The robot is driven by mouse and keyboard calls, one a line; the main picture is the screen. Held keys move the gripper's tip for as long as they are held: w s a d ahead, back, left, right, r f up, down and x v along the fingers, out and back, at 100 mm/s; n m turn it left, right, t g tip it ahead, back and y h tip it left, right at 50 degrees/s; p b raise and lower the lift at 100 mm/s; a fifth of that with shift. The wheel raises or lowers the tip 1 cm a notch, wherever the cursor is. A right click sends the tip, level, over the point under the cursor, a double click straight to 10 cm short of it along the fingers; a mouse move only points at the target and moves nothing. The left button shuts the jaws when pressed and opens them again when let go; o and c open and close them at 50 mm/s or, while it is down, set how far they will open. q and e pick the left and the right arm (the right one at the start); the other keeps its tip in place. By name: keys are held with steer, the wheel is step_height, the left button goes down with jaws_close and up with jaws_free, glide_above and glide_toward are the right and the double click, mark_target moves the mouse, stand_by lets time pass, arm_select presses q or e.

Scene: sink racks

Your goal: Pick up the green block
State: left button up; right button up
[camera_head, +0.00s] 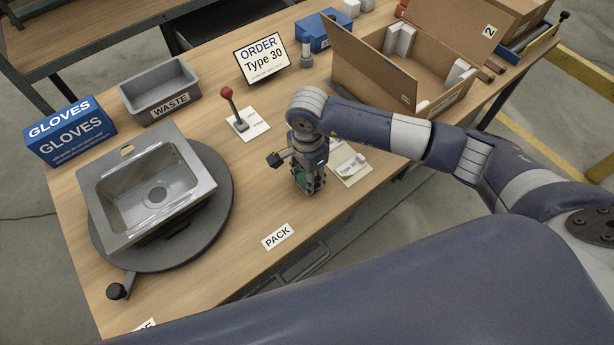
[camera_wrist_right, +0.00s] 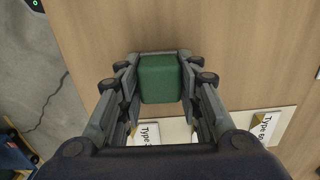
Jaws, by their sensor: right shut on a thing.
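The green block (camera_wrist_right: 160,80) sits between the fingertips of my right gripper (camera_wrist_right: 158,72) in the right wrist view, with a finger against each side. In the head view my right gripper (camera_head: 308,186) points down over the table, and only a sliver of green shows between its fingers. I cannot tell whether the block touches the table or is held just above it. My left gripper is not seen in either view.
A sink (camera_head: 150,185) rests on a round turntable (camera_head: 222,205) at left. A grey WASTE bin (camera_head: 160,92), an ORDER sign (camera_head: 262,58), a red-knobbed lever (camera_head: 229,97) and an open cardboard box (camera_head: 345,60) stand farther back. The wood near the PACK label (camera_head: 277,236) is clear.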

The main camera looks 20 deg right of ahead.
steer(key=shift+r+b, duration=0.3)
steer(key=shift+r, duration=0.3)
steer(key=shift+s+a+r+b, duration=0.1)
steer(key=shift+s+r+b, duration=0.15)
steer(key=shift+r, duration=0.25)
steer(key=shift+s+a+r+b, duration=0.15)
steer(key=shift+r+b, duration=0.1)
steer(key=shift+r, duration=0.25)
steer(key=s+a+b, duration=0.1)
steer(key=s+a, duration=0.1)
steer(key=s, duration=0.5)
steer(key=s+a+r+b, duration=0.1)
steer(key=s+a+b, duration=0.1)
steer(key=s, duration=0.5)
steer(key=shift+s+a+r, duration=0.25)
steer(key=shift+r, duration=0.05)
